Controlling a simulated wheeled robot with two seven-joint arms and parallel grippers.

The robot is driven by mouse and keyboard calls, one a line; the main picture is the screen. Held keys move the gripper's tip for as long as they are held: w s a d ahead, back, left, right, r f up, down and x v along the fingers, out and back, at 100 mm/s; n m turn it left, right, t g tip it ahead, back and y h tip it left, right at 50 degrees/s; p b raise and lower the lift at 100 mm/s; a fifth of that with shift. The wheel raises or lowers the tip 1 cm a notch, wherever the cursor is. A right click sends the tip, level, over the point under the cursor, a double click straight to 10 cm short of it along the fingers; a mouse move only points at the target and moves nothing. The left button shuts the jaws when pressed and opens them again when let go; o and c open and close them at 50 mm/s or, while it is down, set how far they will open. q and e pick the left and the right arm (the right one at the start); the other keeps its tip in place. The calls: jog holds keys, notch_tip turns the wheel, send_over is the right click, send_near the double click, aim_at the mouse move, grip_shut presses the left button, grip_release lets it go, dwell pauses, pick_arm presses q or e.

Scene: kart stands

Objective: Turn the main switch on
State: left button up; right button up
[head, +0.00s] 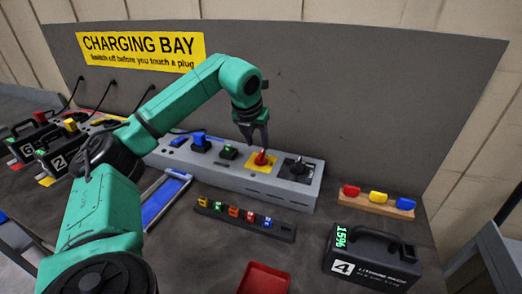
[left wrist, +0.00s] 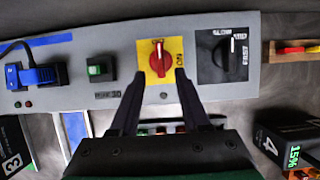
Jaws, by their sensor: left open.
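The main switch is a red rotary knob (head: 261,158) on a yellow plate, set in the top of the grey power box (head: 225,177). In the left wrist view the red knob (left wrist: 160,58) stands in line with the plate's long direction, and "ON" is printed at the plate's right. My left gripper (head: 254,143) is just above the knob, pointing down. In the left wrist view its fingers (left wrist: 161,100) are apart, one to each side below the yellow plate, with nothing between them. My right gripper is not in view.
A black slow/fast dial (left wrist: 230,50) is right of the switch; a green button (left wrist: 96,69) and blue plug (left wrist: 35,76) are left. A rack of coloured keys (head: 245,218), battery 4 (head: 372,258) and a red tray (head: 263,280) lie in front.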

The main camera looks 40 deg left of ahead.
aim_at(261, 153)
pick_arm(q)
jog(key=x, duration=0.5)
jog(key=shift+w+f, duration=0.1)
jog(key=shift+w, duration=0.05)
jog(key=shift+a+f, duration=0.1)
jog(key=shift+f, duration=0.05)
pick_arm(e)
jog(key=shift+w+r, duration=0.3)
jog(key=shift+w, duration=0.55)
pick_arm(q)
grip_shut()
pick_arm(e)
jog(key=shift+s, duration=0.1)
